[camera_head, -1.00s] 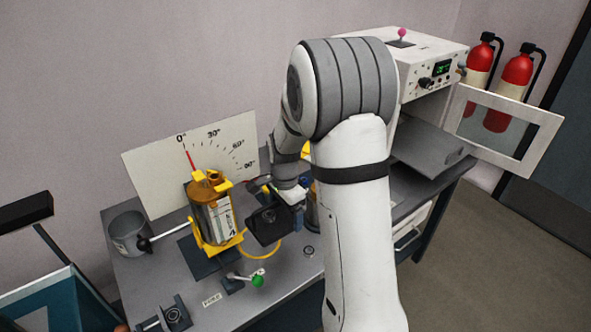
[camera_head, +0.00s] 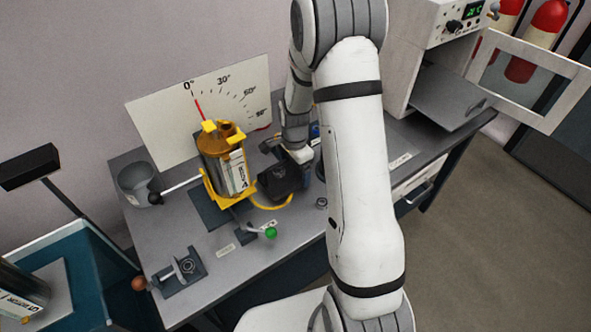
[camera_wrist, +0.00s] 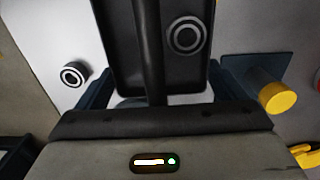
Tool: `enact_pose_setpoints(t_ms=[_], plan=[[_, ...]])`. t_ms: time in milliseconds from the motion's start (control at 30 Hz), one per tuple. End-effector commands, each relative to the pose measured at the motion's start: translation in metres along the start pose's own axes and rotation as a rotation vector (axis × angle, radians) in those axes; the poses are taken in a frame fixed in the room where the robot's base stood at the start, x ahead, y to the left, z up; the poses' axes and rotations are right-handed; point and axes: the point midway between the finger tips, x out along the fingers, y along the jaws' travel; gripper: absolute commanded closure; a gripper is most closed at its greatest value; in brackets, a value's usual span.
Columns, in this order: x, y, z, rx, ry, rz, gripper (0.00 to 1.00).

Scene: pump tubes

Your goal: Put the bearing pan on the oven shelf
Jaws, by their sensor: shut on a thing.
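The bearing pan (camera_head: 285,182) is a dark, shallow, rectangular pan over the bench, right of the amber pump. In the wrist view the pan (camera_wrist: 125,75) holds a round bearing (camera_wrist: 186,36), and a dark bar handle (camera_wrist: 147,45) runs over it. My gripper (camera_head: 298,157) is shut on the pan; its fingers are mostly hidden in the head view. I cannot tell whether the pan touches the bench. The oven (camera_head: 432,30) stands at the upper right with its door (camera_head: 560,65) open. Its grey shelf (camera_head: 445,98) shows, with nothing visible on it.
The amber pump (camera_head: 225,160) with yellow brackets stands close left of the pan, before a dial board (camera_head: 160,125). A loose ring (camera_head: 321,202) and a green knob (camera_head: 270,232) are nearby. A grey cup (camera_head: 137,185) and a clamp (camera_head: 183,268) stand left on the bench (camera_head: 290,228).

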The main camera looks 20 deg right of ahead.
Motion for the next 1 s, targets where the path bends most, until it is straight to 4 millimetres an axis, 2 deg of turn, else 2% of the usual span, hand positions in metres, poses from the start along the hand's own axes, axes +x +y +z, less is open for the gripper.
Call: enact_pose_setpoints(t_ms=[133,467,500,600,867,1000], plan=[[0.02,0.0,0.001,-0.001,-0.001,0.003,0.4],[0.024,0.0,0.001,-0.001,0.0,0.0,0.4],[0.025,0.0,0.001,-0.001,0.0,0.0,0.09],[0.023,0.0,0.001,-0.001,0.0,0.001,0.01],[0.022,0.0,0.001,-0.002,0.0,0.001,0.0],[0.011,-0.001,0.001,-0.002,0.001,-0.002,0.0]])
